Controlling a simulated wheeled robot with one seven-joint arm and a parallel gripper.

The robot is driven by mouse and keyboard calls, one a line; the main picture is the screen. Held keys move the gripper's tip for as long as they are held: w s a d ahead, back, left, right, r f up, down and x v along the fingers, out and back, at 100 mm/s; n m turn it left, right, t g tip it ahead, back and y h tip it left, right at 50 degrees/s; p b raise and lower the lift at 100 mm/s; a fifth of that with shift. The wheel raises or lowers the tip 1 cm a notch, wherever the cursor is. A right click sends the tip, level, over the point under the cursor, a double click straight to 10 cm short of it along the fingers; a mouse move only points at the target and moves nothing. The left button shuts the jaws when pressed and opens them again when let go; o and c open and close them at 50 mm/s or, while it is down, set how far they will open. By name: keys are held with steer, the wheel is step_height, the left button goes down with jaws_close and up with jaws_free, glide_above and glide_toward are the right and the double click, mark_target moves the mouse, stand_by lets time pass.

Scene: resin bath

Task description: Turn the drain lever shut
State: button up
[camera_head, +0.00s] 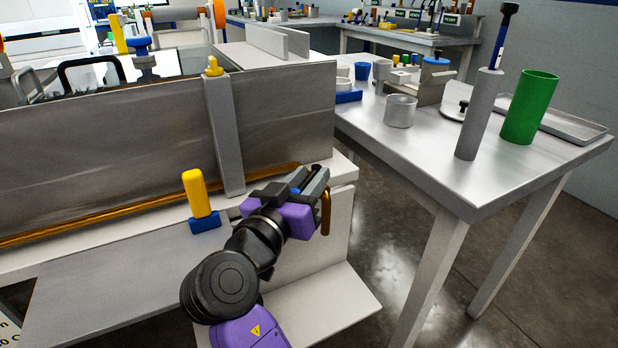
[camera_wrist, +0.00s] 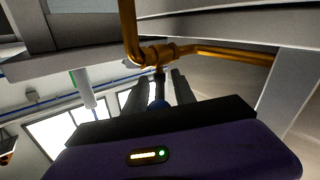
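In the wrist view a brass drain pipe (camera_wrist: 222,55) carries a valve fitting (camera_wrist: 158,54). A thin dark lever stem (camera_wrist: 160,84) with a blue end (camera_wrist: 158,104) comes from the fitting toward my gripper (camera_wrist: 158,88). The two fingers stand apart, one on each side of the lever, with gaps showing, so the gripper looks open around it. In the head view my gripper (camera_head: 308,182) is at the right end of the bath, beside the down-turned pipe end (camera_head: 325,212).
The steel bath (camera_head: 120,140) stands just behind my gripper. A yellow handle on a blue block (camera_head: 197,195) stands on its front ledge, left of my arm. A steel table (camera_head: 430,165) at right holds a green cylinder (camera_head: 530,107) and a grey holder (camera_head: 480,115). Floor shows between bath and table.

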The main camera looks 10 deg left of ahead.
mark_target(309, 176)
step_height(309, 176, up, 20)
steer(key=p, duration=0.5)
stand_by(0.3)
